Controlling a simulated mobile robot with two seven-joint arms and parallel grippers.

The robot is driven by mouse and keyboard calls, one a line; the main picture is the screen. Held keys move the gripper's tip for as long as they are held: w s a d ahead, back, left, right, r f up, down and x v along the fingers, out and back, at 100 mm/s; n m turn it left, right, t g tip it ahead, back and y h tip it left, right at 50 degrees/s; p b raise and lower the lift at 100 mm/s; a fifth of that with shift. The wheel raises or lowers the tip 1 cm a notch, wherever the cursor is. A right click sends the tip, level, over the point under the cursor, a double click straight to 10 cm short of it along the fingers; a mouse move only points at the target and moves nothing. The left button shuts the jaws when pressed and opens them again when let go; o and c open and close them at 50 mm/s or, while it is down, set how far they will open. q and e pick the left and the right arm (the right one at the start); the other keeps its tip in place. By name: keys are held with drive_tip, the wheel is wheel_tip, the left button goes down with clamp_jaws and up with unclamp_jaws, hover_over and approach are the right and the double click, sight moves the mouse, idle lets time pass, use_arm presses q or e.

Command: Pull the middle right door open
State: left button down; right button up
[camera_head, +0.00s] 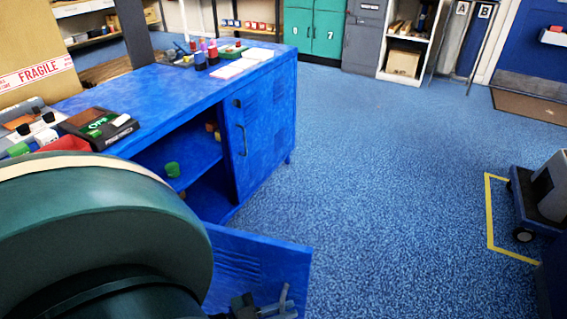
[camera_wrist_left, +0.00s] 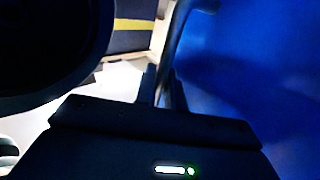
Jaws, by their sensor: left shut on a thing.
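A blue cabinet bench has a blue door (camera_head: 262,262) swung out from its front at the lower middle of the head view. My left gripper (camera_head: 262,306) is at the bottom edge of that view, against this door. In the left wrist view, its fingers (camera_wrist_left: 163,88) are shut on the door's curved handle (camera_wrist_left: 177,45), beside the blue door panel (camera_wrist_left: 255,85). My left arm hides the near part of the bench. Another door (camera_head: 262,125) with a bar handle (camera_head: 242,138) is shut farther along. My right gripper is not in view.
The open compartment shows a shelf (camera_head: 200,155) with a green item (camera_head: 172,169). Tools and small items cover parts of the bench top (camera_head: 165,90). A blue cart (camera_head: 522,205) stands at right by yellow floor tape. The speckled blue floor (camera_head: 390,170) between is clear.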

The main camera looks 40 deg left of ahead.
use_arm(q)
drive_tip(key=c, duration=1.9)
unclamp_jaws()
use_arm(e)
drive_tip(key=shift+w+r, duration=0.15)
use_arm(q)
drive_tip(key=p+v, duration=0.1)
drive_tip(key=v, duration=1.2)
drive_tip(key=shift+s+p, duration=0.1)
drive_tip(key=shift+p, duration=0.2)
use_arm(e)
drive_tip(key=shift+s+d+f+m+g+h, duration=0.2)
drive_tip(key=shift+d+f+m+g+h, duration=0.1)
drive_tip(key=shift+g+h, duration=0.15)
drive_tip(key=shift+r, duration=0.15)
